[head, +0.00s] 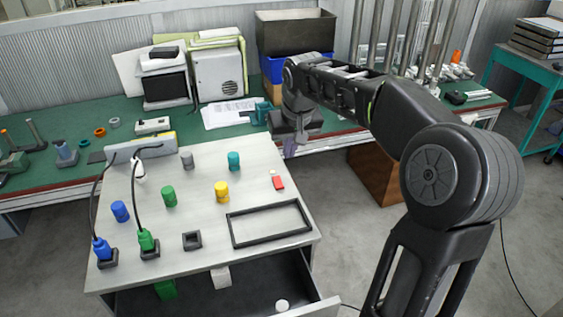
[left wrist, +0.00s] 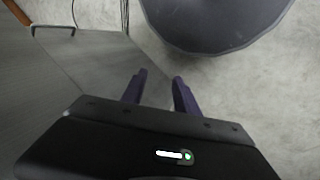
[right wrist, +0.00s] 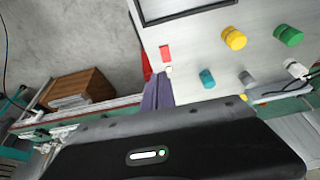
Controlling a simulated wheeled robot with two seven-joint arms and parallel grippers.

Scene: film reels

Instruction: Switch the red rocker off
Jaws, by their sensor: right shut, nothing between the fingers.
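The red rocker (head: 278,183) sits on the right part of the pale worktop, beside a small white round piece (head: 272,173). Whether it is on or off cannot be told. It also shows in the right wrist view (right wrist: 164,53), just beyond the fingertips. My right gripper (head: 290,151) is shut and empty, pointing down near the worktop's back right corner. It is apart from the rocker, behind it and slightly right. In the right wrist view its purple fingers (right wrist: 157,80) are together. My left gripper (left wrist: 158,82) is open and empty, outside the head view.
The pale worktop (head: 180,260) carries several coloured cylinders, a black rectangular frame (head: 270,223), and blue and green plugs with cords. An open drawer (head: 240,290) lies below its front edge. A green bench (head: 75,130) with equipment stands behind. A red strip (right wrist: 147,68) shows beside my right fingers.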

